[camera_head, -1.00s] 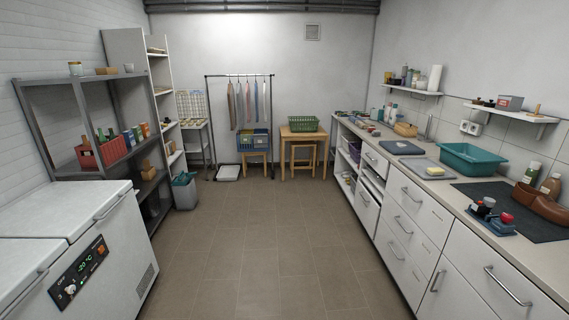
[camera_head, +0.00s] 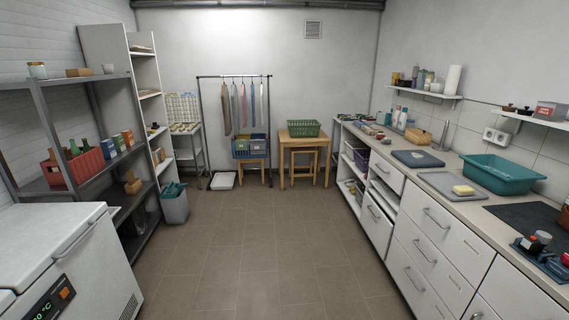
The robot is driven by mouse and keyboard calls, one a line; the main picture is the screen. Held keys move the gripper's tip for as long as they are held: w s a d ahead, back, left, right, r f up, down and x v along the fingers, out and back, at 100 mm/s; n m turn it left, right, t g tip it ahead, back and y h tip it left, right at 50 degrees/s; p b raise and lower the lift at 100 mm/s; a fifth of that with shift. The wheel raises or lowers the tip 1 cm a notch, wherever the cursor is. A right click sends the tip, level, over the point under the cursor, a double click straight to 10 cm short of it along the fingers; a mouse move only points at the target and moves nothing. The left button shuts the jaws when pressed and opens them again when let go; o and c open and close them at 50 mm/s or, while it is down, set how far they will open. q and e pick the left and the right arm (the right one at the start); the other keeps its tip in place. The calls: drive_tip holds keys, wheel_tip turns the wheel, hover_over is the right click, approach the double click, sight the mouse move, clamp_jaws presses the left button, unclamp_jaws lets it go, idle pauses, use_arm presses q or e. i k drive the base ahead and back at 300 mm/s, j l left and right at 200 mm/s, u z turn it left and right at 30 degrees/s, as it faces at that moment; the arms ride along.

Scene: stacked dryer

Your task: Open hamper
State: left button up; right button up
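No thing in view is plainly marked as the hamper. A low white front with a bar handle (camera_head: 377,225) sits in the counter on the right and looks shut. A grey bin (camera_head: 175,209) with teal cloth at its top stands on the floor at the left. A green basket (camera_head: 299,129) sits on a wooden table at the back. A blue crate (camera_head: 250,147) sits on a small wooden stool beneath the hanging clothes. Neither of my grippers is in view.
The tiled floor (camera_head: 260,245) ahead is clear. A white chest freezer (camera_head: 75,245) and grey shelving (camera_head: 85,77) line the left. A long white counter with several drawers (camera_head: 430,245) lines the right. A clothes rack (camera_head: 203,120) stands at the back.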

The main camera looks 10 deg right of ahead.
sight(376, 222)
drive_tip(key=i, duration=2.4)
drive_tip(key=i+z, duration=0.3)
drive_tip(key=i, duration=0.2)
drive_tip(key=i+j+z, duration=0.25)
drive_tip(key=i, duration=0.2)
drive_tip(key=i+j+z, duration=0.3)
drive_tip(key=i, duration=0.15)
